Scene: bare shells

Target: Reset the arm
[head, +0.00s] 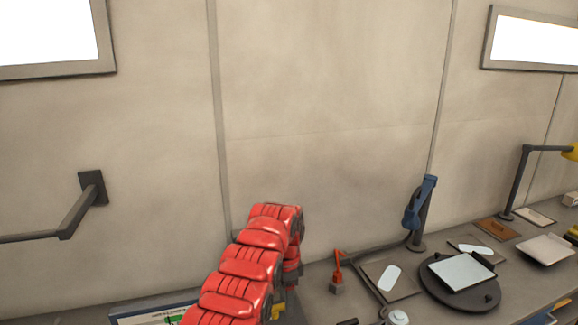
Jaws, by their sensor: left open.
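My red, segmented left arm rises from the bottom edge of the head view, left of centre. My left gripper (279,303) shows only in small part low behind the red arm segments; it is open, and I see nothing held in it. Most of it is hidden by the arm or cut off by the frame. My right gripper is not in view.
A round dark stand (482,299) bears a pale panel (461,270). A dark bracket arm (77,212) juts from the wall at left. The wall's middle is bare.

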